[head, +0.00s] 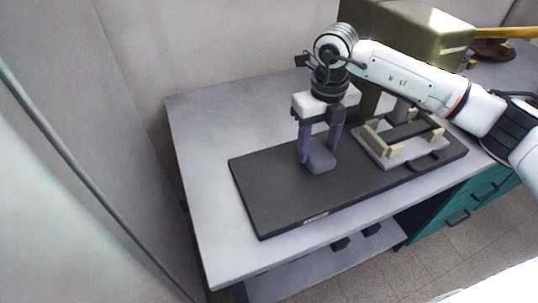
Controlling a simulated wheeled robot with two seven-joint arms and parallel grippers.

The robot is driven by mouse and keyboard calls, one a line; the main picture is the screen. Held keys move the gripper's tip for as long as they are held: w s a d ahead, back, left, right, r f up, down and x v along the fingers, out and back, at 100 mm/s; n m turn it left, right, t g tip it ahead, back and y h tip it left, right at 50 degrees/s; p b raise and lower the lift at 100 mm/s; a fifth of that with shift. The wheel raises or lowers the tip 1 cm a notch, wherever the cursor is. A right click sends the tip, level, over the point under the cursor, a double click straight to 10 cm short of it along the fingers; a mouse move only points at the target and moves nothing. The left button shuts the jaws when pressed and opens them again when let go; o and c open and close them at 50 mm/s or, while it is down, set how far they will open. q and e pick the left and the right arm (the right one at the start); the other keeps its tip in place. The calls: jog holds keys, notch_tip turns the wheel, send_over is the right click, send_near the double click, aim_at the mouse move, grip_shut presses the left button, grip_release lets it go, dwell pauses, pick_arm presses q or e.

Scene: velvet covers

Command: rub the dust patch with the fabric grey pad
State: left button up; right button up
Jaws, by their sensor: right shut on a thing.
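My right gripper (319,145) points down over the dark board (275,192), its two purple-grey fingers shut on the grey pad (321,160). The pad is a small rounded grey block between the fingertips, low over the board or touching it; I cannot tell which. A small pale mark (316,217) shows at the board's front edge, in front of the pad and apart from it. I cannot tell whether this mark is the dust patch or a label. No other dust patch can be made out. My left gripper is out of view.
A light tray with wooden blocks (392,151) sits at the board's right end, near a dark handle (425,163). A large olive box (425,35) stands behind. The grey table (210,150) is clear to the left. Teal drawers (465,212) are below right.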

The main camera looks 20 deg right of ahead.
jog(key=shift+r+p, duration=1.75)
jog(key=shift+r, duration=1.3)
jog(key=shift+s+f, duration=0.1)
jog(key=shift+s, duration=0.05)
